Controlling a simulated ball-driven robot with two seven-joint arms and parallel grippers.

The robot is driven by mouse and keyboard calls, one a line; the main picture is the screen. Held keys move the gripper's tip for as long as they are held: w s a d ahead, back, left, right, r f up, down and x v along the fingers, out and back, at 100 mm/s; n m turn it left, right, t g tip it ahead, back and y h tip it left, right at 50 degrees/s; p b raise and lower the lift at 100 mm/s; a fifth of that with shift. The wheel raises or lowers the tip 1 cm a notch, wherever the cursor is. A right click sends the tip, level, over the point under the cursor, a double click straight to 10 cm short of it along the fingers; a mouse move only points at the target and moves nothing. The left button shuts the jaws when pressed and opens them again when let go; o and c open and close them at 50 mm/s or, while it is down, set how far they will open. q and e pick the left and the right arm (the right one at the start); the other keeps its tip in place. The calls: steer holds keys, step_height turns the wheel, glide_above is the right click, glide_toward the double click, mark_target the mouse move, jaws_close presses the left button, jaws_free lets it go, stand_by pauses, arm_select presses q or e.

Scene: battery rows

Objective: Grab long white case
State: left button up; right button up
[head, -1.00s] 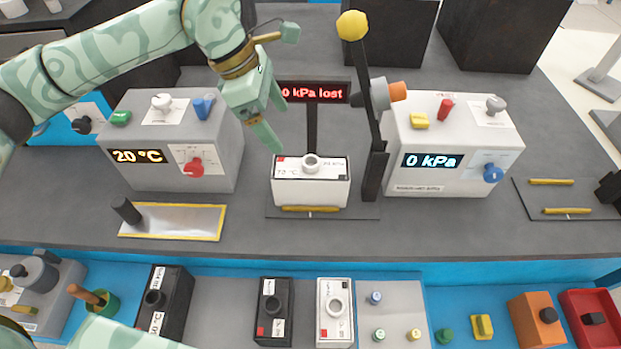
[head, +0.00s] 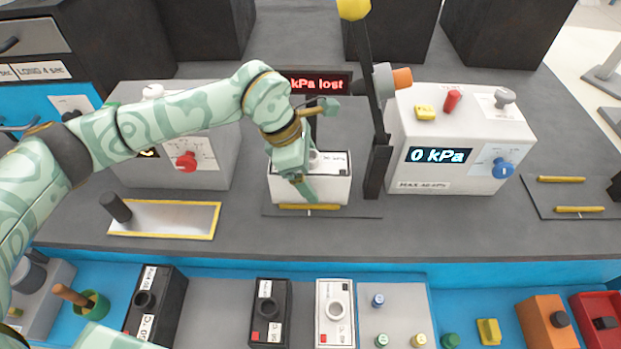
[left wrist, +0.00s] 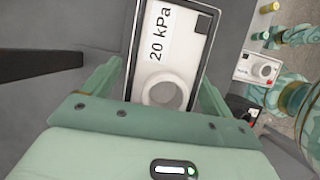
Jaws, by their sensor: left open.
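A long white case (head: 325,190) with a black rim sits on a dark stand plate in the middle of the bench. In the left wrist view the case (left wrist: 160,75) shows a "20 kPa" label and a round grey knob. My left gripper (head: 305,190) is over it, pointing down, and covers its left part in the head view. In the left wrist view my left gripper (left wrist: 158,85) is open, with a finger on each side of the case. I cannot tell whether the fingers touch it. A shorter-looking white case (head: 335,310) stands in the front row. My right gripper is not in view.
A tall black post (head: 377,165) stands close to the right of the case. A grey "0 kPa" machine (head: 430,160) is further right, and another machine (head: 215,165) is behind my left arm. A yellow bar (head: 310,207) lies before the case. A black case (head: 270,312) is in front.

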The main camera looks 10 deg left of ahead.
arm_select(q)
steer(key=c, duration=1.3)
steer(key=shift+r, duration=0.1)
